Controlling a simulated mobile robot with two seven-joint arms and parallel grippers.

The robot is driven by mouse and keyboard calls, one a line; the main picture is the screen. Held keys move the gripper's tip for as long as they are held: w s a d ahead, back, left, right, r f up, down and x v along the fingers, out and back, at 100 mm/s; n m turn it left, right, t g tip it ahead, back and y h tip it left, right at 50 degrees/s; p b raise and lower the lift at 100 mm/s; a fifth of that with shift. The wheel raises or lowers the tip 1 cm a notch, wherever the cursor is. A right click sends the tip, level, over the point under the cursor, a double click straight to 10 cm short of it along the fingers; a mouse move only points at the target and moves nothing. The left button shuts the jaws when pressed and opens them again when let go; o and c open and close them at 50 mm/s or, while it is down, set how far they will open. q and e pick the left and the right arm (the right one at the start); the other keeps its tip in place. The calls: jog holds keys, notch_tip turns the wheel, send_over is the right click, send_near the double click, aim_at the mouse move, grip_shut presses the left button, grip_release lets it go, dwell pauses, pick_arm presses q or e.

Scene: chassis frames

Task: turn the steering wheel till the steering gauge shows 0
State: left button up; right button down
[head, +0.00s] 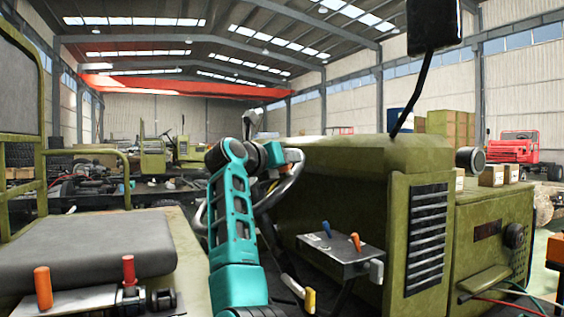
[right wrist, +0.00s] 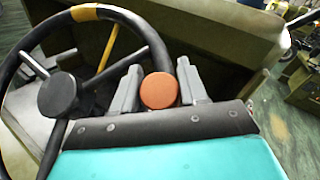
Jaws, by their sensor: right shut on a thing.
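The steering wheel (head: 290,190) stands behind my right arm in the head view, partly hidden by it. In the right wrist view, its dark rim (right wrist: 140,27), round black hub (right wrist: 57,95) and a yellow band at the top of the rim show. An orange round knob (right wrist: 160,91) sits at the rim's right side. My right gripper (right wrist: 158,75) is shut on this knob, one grey finger on each side. In the head view the gripper (head: 283,155) is small and partly hidden at the wheel's top. I cannot make out the steering gauge. My left gripper is not in view.
A grey panel (head: 345,255) with a blue and an orange lever stands right of the wheel. The green hood (head: 340,160) lies beyond it. A grey seat (head: 95,250) is at the left, with orange and red handles in front. A dark mirror (head: 433,25) hangs at the upper right.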

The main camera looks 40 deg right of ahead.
jog(key=c, duration=0.7)
grip_release()
jog(key=f+b+v, duration=0.1)
jog(key=b+v, duration=0.1)
jog(key=v, duration=1.1)
jog(key=shift+r, duration=0.45)
